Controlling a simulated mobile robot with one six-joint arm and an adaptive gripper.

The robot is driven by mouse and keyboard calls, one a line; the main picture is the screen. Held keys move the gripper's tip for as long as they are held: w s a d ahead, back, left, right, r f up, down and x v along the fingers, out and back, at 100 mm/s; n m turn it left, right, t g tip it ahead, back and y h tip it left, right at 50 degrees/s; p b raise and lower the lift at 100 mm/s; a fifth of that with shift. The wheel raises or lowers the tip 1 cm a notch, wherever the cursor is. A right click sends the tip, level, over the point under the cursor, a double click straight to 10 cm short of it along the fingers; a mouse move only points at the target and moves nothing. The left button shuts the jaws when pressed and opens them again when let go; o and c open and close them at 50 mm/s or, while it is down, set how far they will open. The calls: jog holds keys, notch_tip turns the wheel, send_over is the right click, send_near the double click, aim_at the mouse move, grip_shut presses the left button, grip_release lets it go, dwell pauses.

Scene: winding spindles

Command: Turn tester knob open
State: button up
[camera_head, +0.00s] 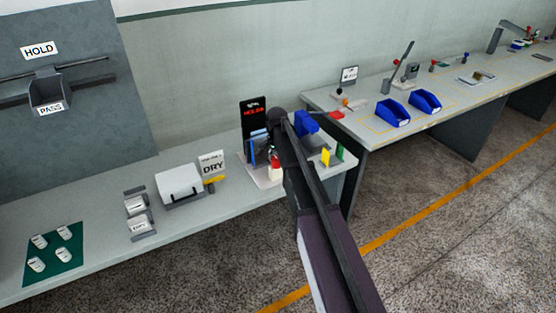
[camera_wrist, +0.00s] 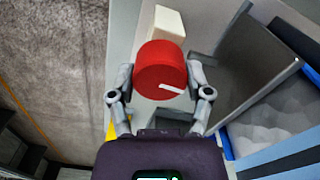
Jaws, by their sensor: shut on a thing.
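A red round knob (camera_wrist: 160,66) with a white pointer line is in the middle of the wrist view. The line points to the right and slightly down in that view. My gripper (camera_wrist: 161,80) has one finger on each side of the knob and is shut on it. In the head view, the tester's black display panel (camera_head: 254,116) with red lettering stands at the right end of the near bench. My arm hides part of the tester there, and I cannot make out the gripper's fingers.
A pale block (camera_wrist: 168,22) lies just beyond the knob, and a grey panel (camera_wrist: 245,65) stands to its right. A DRY sign (camera_head: 212,165) and a white box-shaped device (camera_head: 180,184) are left of the tester. Blue bins (camera_head: 392,112) sit on the far bench.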

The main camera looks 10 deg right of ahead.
jog(key=n, duration=0.5)
jog(key=shift+w+n, duration=0.25)
jog(key=shift+n, duration=0.05)
jog(key=n, duration=2.3)
jog(key=shift+n, duration=0.3)
jog(key=n, duration=0.3)
jog(key=shift+n, duration=2.5)
